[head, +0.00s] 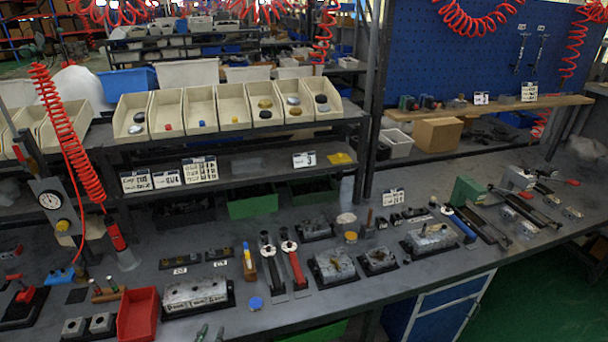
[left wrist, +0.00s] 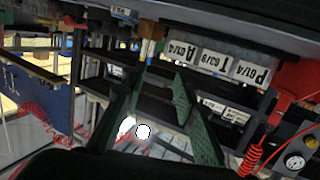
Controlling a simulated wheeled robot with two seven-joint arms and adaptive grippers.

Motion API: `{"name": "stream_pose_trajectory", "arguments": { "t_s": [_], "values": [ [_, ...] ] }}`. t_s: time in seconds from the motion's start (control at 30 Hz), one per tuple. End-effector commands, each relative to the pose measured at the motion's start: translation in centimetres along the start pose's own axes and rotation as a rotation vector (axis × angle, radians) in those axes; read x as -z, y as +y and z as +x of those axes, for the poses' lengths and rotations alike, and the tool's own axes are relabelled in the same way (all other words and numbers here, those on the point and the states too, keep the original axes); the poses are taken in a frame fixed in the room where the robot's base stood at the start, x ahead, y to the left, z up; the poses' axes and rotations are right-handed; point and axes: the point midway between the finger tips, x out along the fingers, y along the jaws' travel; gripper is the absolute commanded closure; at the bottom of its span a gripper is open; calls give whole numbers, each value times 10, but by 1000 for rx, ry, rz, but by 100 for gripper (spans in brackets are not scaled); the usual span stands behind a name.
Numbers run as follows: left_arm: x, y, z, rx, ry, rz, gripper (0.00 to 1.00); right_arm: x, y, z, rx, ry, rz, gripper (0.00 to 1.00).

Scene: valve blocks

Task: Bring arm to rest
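My left gripper (head: 211,332) shows only as two green fingertips at the bottom edge of the head view, just in front of the bench edge. In the left wrist view my left gripper (left wrist: 157,80) has its two green fingers apart, with nothing between them. A long metal valve block (head: 195,294) lies on its dark base behind the fingertips, not touching them as far as I can see. My right gripper shows in neither view.
A red bin (head: 137,316) stands left of the block, and a blue round cap (head: 256,303) lies right of it. Two torque wrenches (head: 294,266) and more blocks (head: 333,265) fill the bench further right. A shelf of cream bins (head: 202,110) rises behind.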

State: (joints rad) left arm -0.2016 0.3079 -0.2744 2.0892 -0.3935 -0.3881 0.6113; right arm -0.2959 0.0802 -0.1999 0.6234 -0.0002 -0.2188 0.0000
Motion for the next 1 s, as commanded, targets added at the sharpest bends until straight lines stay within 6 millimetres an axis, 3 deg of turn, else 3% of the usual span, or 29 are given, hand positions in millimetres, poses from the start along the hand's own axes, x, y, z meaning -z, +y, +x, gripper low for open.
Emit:
{"name": "stream_pose_trajectory", "arguments": {
  "t_s": [0.27, 0.37, 0.5, 0.7, 1.0],
  "values": [
    [-59, -39, -42, 138, -238, -7, 73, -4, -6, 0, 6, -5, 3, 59],
    [-91, -53, -71, 186, -374, -9, 73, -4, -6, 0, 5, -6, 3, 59],
    [-140, -65, -131, 228, -611, -10, 73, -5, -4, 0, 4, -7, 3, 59],
    [-182, -63, -201, 218, -861, -9, 73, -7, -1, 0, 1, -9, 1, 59],
    [-211, -50, -281, 156, -1110, -11, 73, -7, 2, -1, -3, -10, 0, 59]
  ]
}}
